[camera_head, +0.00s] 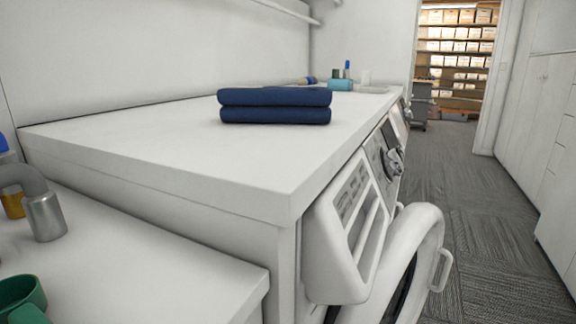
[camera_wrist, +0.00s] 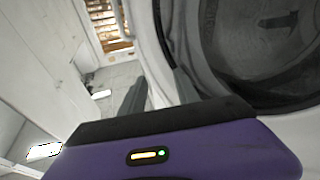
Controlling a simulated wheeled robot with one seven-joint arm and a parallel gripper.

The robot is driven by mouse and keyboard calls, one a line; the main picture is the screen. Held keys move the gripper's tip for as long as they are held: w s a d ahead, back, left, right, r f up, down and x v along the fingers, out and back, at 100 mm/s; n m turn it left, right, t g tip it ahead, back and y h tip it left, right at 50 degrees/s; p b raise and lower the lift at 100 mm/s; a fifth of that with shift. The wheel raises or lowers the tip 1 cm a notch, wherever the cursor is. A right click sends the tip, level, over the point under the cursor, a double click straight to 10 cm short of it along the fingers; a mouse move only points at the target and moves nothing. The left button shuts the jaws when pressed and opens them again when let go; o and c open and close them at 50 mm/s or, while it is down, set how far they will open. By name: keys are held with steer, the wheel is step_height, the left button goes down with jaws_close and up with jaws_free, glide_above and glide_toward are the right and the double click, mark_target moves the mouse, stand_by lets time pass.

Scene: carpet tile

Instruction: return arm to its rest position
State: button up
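My gripper (camera_wrist: 162,82) shows in the wrist view, with its purple body along the bottom. Its two dark fingers stand apart with nothing between them. The round opening of a washing machine (camera_wrist: 260,45) fills the upper right of that view, close to the right finger. In the head view neither my arm nor my gripper shows. There the washing machine's white door (camera_head: 428,235) stands swung out from the front of the counter.
Folded navy towels (camera_head: 275,106) lie stacked on the white counter (camera_head: 150,150). A carpeted aisle (camera_head: 455,190) runs right, beside white cabinets (camera_head: 545,120), towards shelves of boxes (camera_head: 458,45).

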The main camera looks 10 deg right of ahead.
steer(key=s+a+r+n+g+y, duration=0.1)
steer(key=s+a+y, duration=0.2)
steer(key=s+a, duration=0.65)
steer(key=s+a+r+n+g+y, duration=0.15)
steer(key=s+a, duration=0.45)
steer(key=s, duration=0.7)
steer(key=s+a+r+g+y, duration=0.2)
steer(key=s+a+y, duration=0.2)
steer(key=s+a, duration=0.55)
step_height(320, 180, up, 29)
steer(key=s+d+p, duration=0.1)
steer(key=p, duration=2.7)
steer(key=shift+d+f+h, duration=0.2)
steer(key=shift+h, duration=0.15)
steer(key=shift+p, duration=0.3)
steer(key=shift+c, duration=0.2)
